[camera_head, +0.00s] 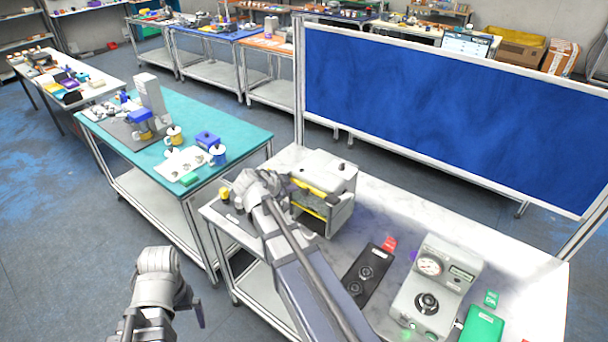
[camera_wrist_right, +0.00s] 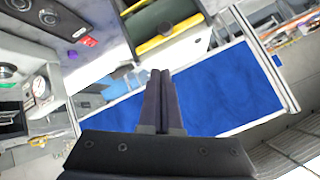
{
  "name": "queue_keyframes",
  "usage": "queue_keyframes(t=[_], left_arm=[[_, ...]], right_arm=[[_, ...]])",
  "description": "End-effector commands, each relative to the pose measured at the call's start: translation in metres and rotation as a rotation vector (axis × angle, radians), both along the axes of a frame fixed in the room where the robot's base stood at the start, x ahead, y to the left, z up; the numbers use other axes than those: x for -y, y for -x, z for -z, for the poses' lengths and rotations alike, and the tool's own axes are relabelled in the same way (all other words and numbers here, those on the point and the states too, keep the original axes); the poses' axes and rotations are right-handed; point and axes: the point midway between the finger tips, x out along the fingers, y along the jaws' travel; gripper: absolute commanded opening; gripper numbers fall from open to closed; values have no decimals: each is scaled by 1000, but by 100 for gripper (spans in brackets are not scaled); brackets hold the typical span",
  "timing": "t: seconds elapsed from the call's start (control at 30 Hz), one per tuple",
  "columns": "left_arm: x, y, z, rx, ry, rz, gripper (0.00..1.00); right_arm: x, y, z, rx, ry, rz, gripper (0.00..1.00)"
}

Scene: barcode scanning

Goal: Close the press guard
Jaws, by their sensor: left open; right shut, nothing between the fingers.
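The press (camera_head: 340,180) is a cream and grey box on the white table, left of its middle. A yellow bar (camera_head: 315,187) runs along its upper front edge, with a dark opening and a second yellow strip (camera_head: 312,211) below. In the right wrist view the yellow bar (camera_wrist_right: 168,42) is above my fingers. Which part is the guard's edge is unclear. My right gripper (camera_wrist_right: 158,98) is shut and empty, apart from the bar in that view; my wrist hides its tips in the head view. My left gripper (camera_head: 199,313) is open, low left; only one finger shows clearly.
On the white table (camera_head: 400,200) stand a black panel with knobs (camera_head: 368,272), a gauge box (camera_head: 435,285) and a green box (camera_head: 482,328). A blue screen (camera_head: 440,110) stands behind. A teal table (camera_head: 240,135) with mugs is at left.

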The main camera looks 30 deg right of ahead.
Motion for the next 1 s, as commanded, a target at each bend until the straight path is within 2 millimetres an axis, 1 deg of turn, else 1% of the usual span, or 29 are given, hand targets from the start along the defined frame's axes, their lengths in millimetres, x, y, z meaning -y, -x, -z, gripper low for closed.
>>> queue_keyframes(t=[0.03, 0.13, 0.27, 0.33, 0.47, 0.7, 0.83, 1.0], left_arm=[[0, 0, -5, 0, 0, -1, 100], [0, 0, -5, 0, 0, -1, 100], [0, 0, -1, 0, 0, 0, 100], [0, 0, 4, 0, 0, 2, 100], [0, 0, 19, 0, 0, 9, 100], [0, -1, 51, 1, -1, 13, 100], [0, -1, 66, 2, -1, 11, 100], [0, -1, 83, 2, -1, 10, 100]], right_arm=[[3, -1, -6, 15, 0, 12, 0], [5, -2, -7, 29, 0, 24, 0], [7, -3, -4, 30, 0, 24, 0], [11, -5, 1, 29, -1, 25, 0], [25, -13, 17, 29, -1, 25, 0], [60, -31, 49, 28, 0, 25, 0], [78, -40, 64, 28, 0, 24, 0], [75, -50, 81, 28, -1, 22, 0]])
